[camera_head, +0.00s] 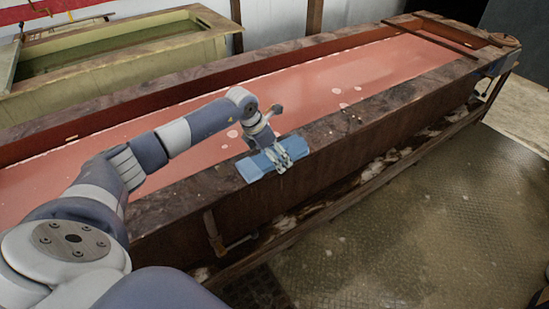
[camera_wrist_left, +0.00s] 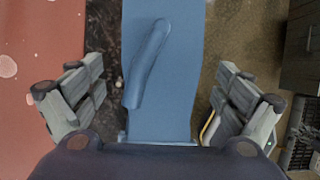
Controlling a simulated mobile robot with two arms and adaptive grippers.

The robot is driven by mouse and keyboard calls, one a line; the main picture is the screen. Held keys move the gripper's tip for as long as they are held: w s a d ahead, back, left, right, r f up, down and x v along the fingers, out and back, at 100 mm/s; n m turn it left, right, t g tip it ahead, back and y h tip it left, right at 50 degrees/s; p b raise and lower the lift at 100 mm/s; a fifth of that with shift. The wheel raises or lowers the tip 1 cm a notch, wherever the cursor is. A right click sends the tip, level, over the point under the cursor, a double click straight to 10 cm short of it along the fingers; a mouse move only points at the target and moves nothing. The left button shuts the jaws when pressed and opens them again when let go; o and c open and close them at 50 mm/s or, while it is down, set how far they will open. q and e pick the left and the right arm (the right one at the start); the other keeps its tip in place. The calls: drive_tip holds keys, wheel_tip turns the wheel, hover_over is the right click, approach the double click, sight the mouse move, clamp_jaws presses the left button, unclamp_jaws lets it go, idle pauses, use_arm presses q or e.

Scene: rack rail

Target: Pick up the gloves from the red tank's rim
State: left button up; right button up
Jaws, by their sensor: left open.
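The blue gloves (camera_head: 255,167) lie across the near rim of the red tank (camera_head: 375,118) in the head view. In the left wrist view the gloves (camera_wrist_left: 163,75) show as a flat blue strip with a raised, finger-like fold, running up the middle of the picture. My left gripper (camera_head: 283,161) is at the gloves in the head view. In the left wrist view its two fingers (camera_wrist_left: 155,95) stand apart, one on each side of the gloves. Whether they touch the gloves, I cannot tell. My right gripper is not in view.
The tank holds red liquid (camera_head: 310,88) with pale floating spots. A yellow-green tank (camera_head: 120,72) stands behind at the left. A dark bar (camera_head: 430,40) crosses the tank's far end. The patterned floor (camera_head: 420,220) at the right is clear.

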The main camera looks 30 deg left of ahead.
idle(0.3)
use_arm(q)
drive_tip(key=c, duration=1.3)
drive_tip(key=shift+o, duration=0.2)
